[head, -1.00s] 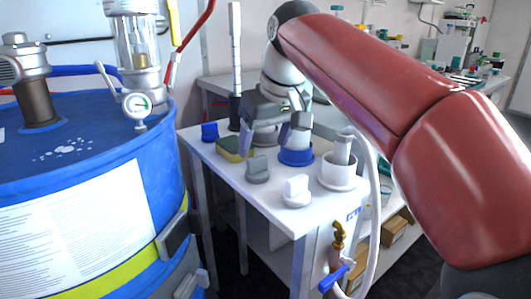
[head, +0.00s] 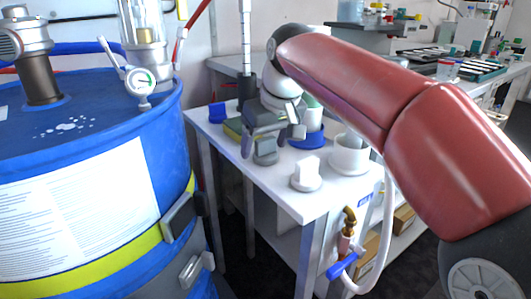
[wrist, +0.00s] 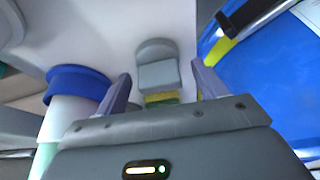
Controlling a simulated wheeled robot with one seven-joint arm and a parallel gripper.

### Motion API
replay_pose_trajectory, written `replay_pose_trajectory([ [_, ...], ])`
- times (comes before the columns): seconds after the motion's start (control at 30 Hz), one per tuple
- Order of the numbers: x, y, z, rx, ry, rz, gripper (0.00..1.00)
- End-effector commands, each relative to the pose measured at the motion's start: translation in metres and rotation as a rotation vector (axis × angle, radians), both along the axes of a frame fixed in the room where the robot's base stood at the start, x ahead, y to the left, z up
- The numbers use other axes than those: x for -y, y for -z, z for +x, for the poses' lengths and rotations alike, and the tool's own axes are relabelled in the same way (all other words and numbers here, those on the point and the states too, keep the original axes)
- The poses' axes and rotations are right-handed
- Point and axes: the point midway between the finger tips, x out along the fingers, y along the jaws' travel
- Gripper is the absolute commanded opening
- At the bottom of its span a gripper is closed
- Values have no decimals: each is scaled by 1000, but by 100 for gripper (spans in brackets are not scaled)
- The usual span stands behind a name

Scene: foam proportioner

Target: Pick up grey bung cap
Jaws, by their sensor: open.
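The grey bung cap (head: 265,152) stands on the white table, a round base with a block-shaped grip on top. In the head view, my gripper (head: 272,135) is open just above and behind it and partly covers it. In the wrist view, the grey bung cap (wrist: 157,66) shows ahead of the open fingers of my gripper (wrist: 163,85), roughly centred in the gap. Nothing is between the fingers, and the cap appears apart from them.
A white cap (head: 306,176) stands at the near table edge, with a white pot (head: 349,157) to its right. A blue-based container (head: 307,140) stands beside my gripper. A sponge (head: 232,130) and blue cap (head: 217,112) lie left. A blue drum (head: 90,150) stands left of the table.

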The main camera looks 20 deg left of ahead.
Motion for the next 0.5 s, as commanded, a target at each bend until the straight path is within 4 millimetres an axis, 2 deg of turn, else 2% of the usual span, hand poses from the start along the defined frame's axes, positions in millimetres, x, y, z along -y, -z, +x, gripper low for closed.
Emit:
replay_pose_trajectory([
  [0.03,0,0,0,0,0,0,70],
  [0.37,0,-1,0,0,0,0,27],
  [0.5,0,-1,0,1,0,1,24],
])
